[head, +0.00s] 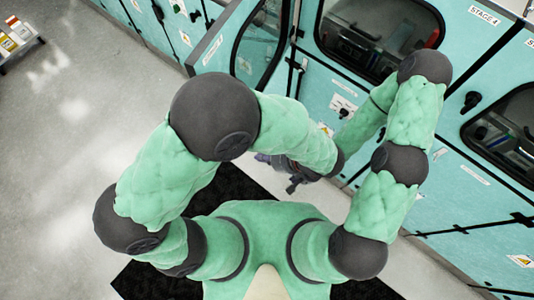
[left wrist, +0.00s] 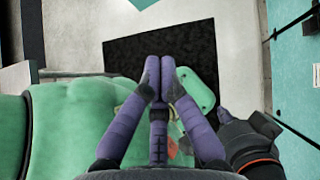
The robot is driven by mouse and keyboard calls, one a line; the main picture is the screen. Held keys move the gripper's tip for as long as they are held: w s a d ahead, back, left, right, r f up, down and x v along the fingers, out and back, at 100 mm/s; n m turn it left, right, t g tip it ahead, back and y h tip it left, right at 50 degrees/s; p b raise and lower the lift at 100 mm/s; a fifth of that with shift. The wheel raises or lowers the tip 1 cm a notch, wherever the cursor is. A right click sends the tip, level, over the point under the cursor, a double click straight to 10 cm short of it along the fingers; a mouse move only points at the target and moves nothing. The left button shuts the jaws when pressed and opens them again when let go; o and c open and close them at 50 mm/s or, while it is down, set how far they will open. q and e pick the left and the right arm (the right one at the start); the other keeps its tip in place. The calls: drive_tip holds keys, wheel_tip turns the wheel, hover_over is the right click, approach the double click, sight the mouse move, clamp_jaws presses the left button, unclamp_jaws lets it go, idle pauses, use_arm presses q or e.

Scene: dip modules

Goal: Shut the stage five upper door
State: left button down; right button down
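In the head view a teal upper door (head: 224,38) with a dark-framed window stands swung open from the cabinet row, top centre-left. Its label is too small to read. My left gripper (left wrist: 158,68) shows in the left wrist view with its purple fingers together and nothing between them. It is over the floor near my body, away from the door. In the head view a dark gripper part shows below my forearms, mostly hidden. A dark grey part with an orange ring in the left wrist view seems to belong to my right arm; its fingers are not clear.
A closed windowed door (head: 375,35) lies to the right of the open one. A STAGE 4 label (head: 485,16) is further right, above another window (head: 505,130). Dark handles stick out from the fronts. Grey floor is free at left; a small rack (head: 18,40) stands top left.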

use_arm(q)
drive_tip(key=w+a+f+b, duration=0.3)
drive_tip(key=a+f, duration=0.1)
drive_tip(key=a, duration=0.3)
drive_tip(key=shift+w+a+b, duration=0.2)
drive_tip(key=shift+a+b, duration=0.05)
drive_tip(key=shift+b, duration=0.05)
